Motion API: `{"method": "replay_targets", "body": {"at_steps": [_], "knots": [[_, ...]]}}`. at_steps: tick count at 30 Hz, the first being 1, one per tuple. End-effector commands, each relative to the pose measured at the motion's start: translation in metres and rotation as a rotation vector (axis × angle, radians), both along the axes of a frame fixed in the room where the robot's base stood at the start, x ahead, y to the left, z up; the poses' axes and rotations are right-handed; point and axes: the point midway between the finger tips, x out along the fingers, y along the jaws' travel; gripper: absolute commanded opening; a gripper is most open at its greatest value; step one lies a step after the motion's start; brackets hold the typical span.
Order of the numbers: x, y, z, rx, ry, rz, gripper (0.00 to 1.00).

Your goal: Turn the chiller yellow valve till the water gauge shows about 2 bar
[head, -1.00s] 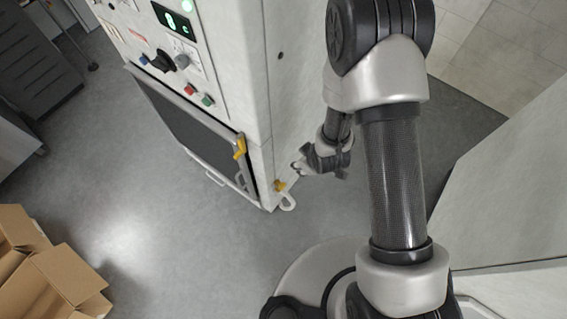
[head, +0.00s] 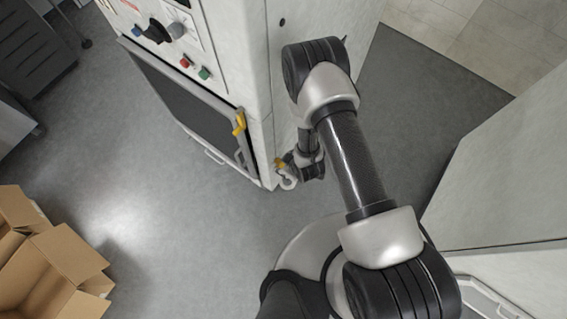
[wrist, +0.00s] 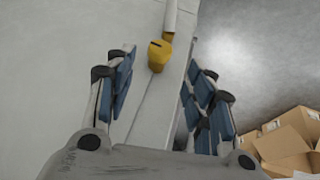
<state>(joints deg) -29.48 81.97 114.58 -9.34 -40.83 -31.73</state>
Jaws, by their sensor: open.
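The yellow valve (wrist: 158,56) shows in the wrist view between the two fingers of my gripper (wrist: 161,62), near their tips. A white pipe (wrist: 170,18) runs just beyond it. My gripper is open, with a finger on each side of the valve; I see a gap on both sides and no grip. In the head view the valve (head: 279,162) is a small yellow spot low at the machine's corner, partly hidden by my gripper (head: 287,165) and beside the white curved pipe (head: 288,183). I cannot make out a water gauge in either view.
The white machine (head: 235,50) has a dark front panel (head: 180,95), a yellow handle (head: 239,124) and a black knob (head: 158,32). Open cardboard boxes (head: 68,262) stand on the floor at the left. A pale cabinet (head: 500,180) stands at the right. Grey floor between is clear.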

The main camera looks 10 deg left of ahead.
Motion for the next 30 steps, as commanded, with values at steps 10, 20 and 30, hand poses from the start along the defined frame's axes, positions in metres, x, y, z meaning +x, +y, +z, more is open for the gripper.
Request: {"method": "replay_targets", "body": {"at_steps": [10, 20, 30], "knots": [[0.018, 0.018, -0.057, 0.0, 0.0, -0.001, 0.49], [0.022, 0.021, -0.065, 0.0, 0.0, 0.0, 0.49], [0.022, 0.021, -0.065, 0.0, 0.0, -0.001, 0.34]]}}
